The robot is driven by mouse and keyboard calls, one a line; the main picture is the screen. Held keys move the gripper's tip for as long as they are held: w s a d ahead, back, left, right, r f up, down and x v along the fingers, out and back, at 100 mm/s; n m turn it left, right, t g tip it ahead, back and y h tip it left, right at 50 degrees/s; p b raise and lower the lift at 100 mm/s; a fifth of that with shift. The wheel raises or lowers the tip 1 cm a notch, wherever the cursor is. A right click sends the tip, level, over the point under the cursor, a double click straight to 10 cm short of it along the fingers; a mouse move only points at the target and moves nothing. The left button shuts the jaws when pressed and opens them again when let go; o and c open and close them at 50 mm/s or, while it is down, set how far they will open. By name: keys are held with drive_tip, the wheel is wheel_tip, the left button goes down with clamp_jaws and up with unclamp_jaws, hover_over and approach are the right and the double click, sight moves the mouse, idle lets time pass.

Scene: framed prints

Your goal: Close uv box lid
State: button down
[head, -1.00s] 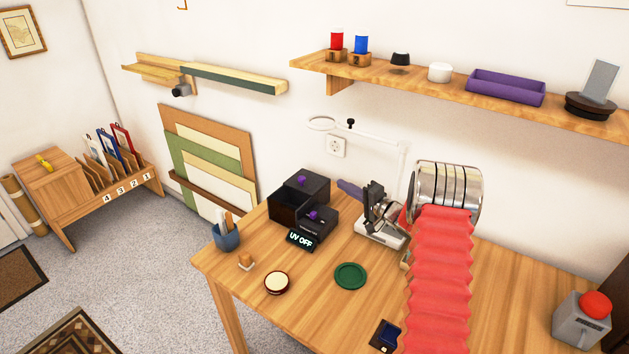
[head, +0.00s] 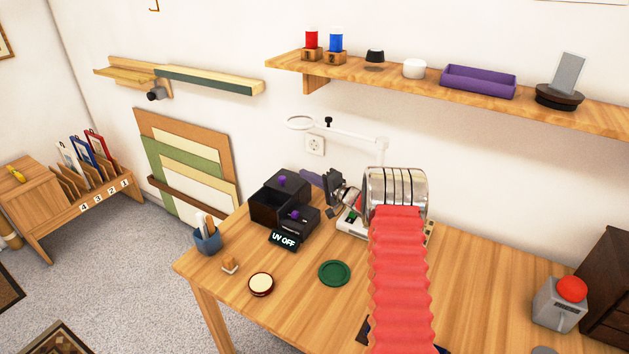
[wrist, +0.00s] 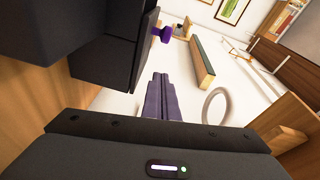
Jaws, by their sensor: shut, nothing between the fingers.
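The black UV box (head: 265,208) stands on the desk at its back left, with a dark open hollow at its left. A raised black part with a purple knob (head: 281,181), which looks like the lid, stands at the back. A lower front part has another purple knob (head: 295,213) and a "UV OFF" display (head: 284,240). My gripper (head: 303,174) is shut and empty, its purple-grey fingers pointing left behind the box, partly hidden by it. In the wrist view, the shut fingers (wrist: 160,78) are beside dark box parts; a purple knob (wrist: 160,35) shows beyond. Contact cannot be told.
A magnifier lamp (head: 340,130) and a wall socket (head: 315,145) are behind my gripper. A wooden shelf (head: 430,89) hangs above. The desk's right middle is clear.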

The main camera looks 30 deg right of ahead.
sight(295, 186)
drive_tip(key=shift+x, duration=0.75)
drive_tip(key=shift+s+a+f, duration=0.1)
drive_tip(key=shift+a+f, duration=0.05)
drive_tip(key=shift+a, duration=0.85)
drive_tip(key=shift+s+a+f, duration=0.1)
drive_tip(key=shift+a+f, duration=0.05)
drive_tip(key=shift+a, duration=0.9)
drive_tip(key=shift+s+d, duration=0.1)
